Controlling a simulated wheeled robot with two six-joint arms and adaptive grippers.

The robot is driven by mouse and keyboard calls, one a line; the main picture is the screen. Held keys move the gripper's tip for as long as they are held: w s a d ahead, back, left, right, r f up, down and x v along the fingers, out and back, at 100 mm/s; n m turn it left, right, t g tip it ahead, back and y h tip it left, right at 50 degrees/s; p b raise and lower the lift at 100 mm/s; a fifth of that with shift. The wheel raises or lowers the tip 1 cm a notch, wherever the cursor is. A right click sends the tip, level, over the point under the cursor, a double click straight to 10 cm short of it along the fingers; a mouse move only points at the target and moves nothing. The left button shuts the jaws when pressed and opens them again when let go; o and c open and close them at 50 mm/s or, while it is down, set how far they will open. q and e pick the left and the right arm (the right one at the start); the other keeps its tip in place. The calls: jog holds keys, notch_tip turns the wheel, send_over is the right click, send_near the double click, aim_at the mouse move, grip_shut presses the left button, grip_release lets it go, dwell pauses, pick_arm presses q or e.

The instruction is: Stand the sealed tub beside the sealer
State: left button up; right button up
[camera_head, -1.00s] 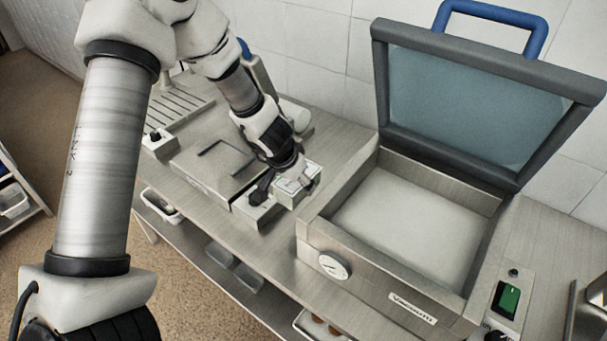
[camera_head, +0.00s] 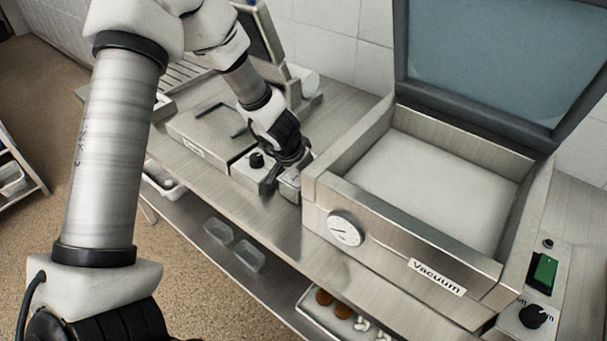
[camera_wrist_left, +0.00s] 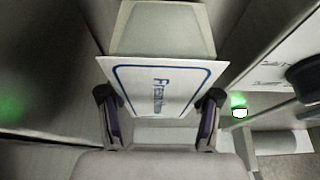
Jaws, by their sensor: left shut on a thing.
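My left gripper (camera_head: 287,174) is shut on a small pale tub (camera_head: 289,190). It holds the tub low in the narrow gap between a flat steel unit with a black knob (camera_head: 256,160) and the vacuum machine (camera_head: 395,235). In the left wrist view, the tub's white top with a blue-bordered label (camera_wrist_left: 163,88) lies between the fingers (camera_wrist_left: 160,110). The tub's lower part is mostly hidden, and I cannot tell whether it touches the bench. My right gripper is out of view.
The vacuum machine's lid (camera_head: 480,60) stands open, and its near wall is close to the tub. A switch panel (camera_head: 543,273) is at the right. A shelf below holds clear containers (camera_head: 233,245) and a tray (camera_head: 315,312). A slotted steel stand is at the back left.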

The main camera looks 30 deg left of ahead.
pick_arm(q)
jog(key=shift+s, duration=0.1)
jog(key=shift+f, duration=0.1)
jog(key=o, duration=1.5)
jog(key=shift+o, duration=0.2)
notch_tip(320, 180, up, 11)
jog(key=p, duration=1.2)
